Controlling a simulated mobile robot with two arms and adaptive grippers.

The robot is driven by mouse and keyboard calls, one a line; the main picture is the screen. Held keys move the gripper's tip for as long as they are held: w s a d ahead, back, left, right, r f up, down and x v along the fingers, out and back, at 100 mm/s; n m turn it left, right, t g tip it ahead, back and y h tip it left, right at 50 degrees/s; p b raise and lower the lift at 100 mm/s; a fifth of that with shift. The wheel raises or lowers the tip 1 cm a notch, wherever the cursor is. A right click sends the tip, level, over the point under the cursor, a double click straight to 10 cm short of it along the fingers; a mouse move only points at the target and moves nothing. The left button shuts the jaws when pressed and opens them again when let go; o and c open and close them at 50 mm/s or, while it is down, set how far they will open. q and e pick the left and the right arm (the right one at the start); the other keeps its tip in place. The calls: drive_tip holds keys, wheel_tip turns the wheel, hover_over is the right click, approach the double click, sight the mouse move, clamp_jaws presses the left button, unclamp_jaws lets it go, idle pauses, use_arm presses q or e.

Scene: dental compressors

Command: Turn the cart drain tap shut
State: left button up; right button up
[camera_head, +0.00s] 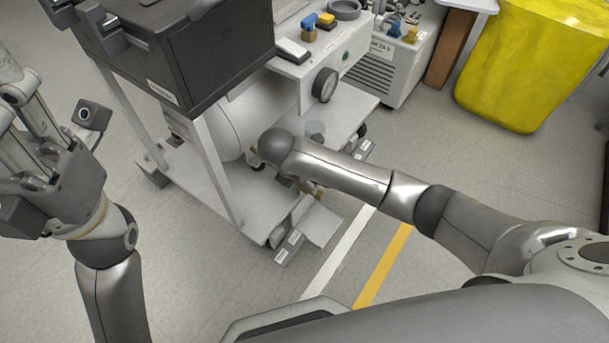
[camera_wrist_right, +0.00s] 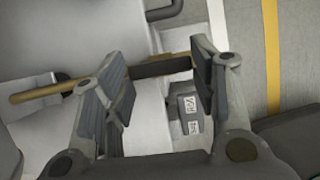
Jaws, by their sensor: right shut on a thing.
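The cart drain tap has a dark lever handle (camera_wrist_right: 152,69) and a brass-coloured stem (camera_wrist_right: 45,94) running left from it in the right wrist view. My right gripper (camera_wrist_right: 162,76) has its two fingers on either side of the dark handle and is shut on it. In the head view, my right wrist hides most of the tap and the fingers, low beside the cart (camera_head: 185,187). The cart's white tank (camera_head: 240,118) lies just behind my wrist. My left gripper (camera_head: 22,100) is at the left edge, away from the cart; its fingertips are partly cut off.
A dark box (camera_head: 180,50) sits on the cart's top. A grey labelled pedal-like piece (camera_head: 289,248) is by the near wheel. A yellow bin (camera_head: 530,65) stands at the back right. Floor at the front is clear.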

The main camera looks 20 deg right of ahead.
drive_tip(key=o, duration=1)
drive_tip(key=v, duration=1.2)
drive_tip(key=shift+s, duration=0.1)
